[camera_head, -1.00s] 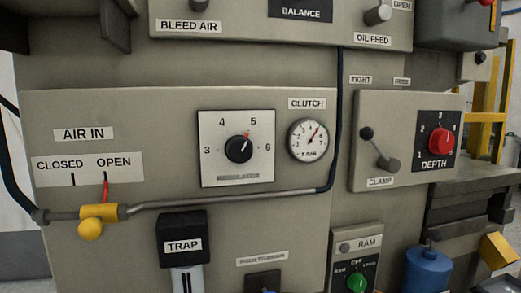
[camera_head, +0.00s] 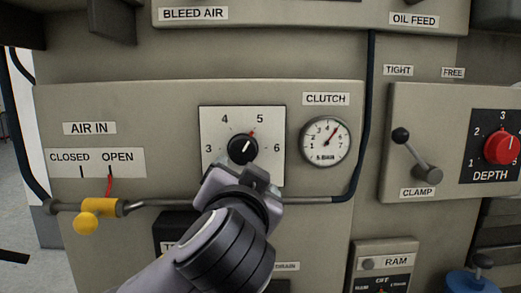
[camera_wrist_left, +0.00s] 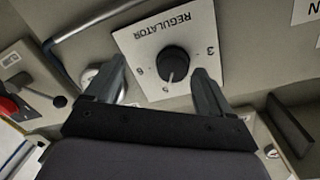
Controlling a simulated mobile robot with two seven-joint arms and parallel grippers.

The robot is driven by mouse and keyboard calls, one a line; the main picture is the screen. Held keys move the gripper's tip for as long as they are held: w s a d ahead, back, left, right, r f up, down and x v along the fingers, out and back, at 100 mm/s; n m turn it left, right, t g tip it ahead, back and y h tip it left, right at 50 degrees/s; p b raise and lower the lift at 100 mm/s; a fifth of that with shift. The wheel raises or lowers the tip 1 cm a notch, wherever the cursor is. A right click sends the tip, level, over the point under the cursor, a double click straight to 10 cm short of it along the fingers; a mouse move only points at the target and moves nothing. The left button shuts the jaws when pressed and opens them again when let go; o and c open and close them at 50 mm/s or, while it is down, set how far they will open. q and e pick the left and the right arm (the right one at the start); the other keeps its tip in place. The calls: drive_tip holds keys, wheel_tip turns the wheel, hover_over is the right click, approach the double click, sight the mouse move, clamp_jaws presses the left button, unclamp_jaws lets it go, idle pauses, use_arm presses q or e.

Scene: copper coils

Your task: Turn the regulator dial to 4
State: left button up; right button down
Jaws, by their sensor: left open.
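The regulator dial (camera_head: 243,149) is a round black knob on a white plate (camera_head: 212,120) numbered 3 to 6. Its red pointer mark aims up and right, towards 5. My left gripper (camera_head: 241,174) is just below and in front of the knob, hiding the plate's lower part. In the left wrist view, the knob (camera_wrist_left: 173,61) shows between the two open fingers of the left gripper (camera_wrist_left: 160,70), with its pointer line towards 5. The 4 is hidden there, in line with one finger. The fingers do not visibly grip the knob. My right gripper is out of view.
A clutch gauge (camera_head: 325,141) sits right of the plate. A grey pipe (camera_head: 317,200) runs below, to the yellow air valve (camera_head: 98,208) at OPEN. The clamp lever (camera_head: 416,158) and red depth knob (camera_head: 501,147) are further right. The trap box (camera_head: 170,232) is partly behind my arm.

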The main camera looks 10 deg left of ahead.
sight(244, 150)
use_arm(q)
drive_tip(key=shift+n+t+y, duration=0.3)
drive_tip(key=shift+n+y, duration=0.1)
drive_tip(key=shift+y, duration=0.2)
drive_tip(key=w+r, duration=0.1)
drive_tip(key=w+a+r+p, duration=0.1)
drive_tip(key=w, duration=0.1)
drive_tip(key=w+r+p, duration=0.1)
drive_tip(key=shift+w+a+r, duration=0.15)
drive_tip(key=shift+w+a, duration=0.15)
drive_tip(key=shift+a, duration=0.05)
drive_tip(key=shift+w+a, duration=0.15)
drive_tip(key=shift+w, duration=0.5)
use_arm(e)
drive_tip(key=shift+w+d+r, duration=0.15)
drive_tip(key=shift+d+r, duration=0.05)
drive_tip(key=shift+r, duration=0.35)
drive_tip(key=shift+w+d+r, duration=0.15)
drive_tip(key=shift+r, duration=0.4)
use_arm(q)
drive_tip(key=c, duration=1)
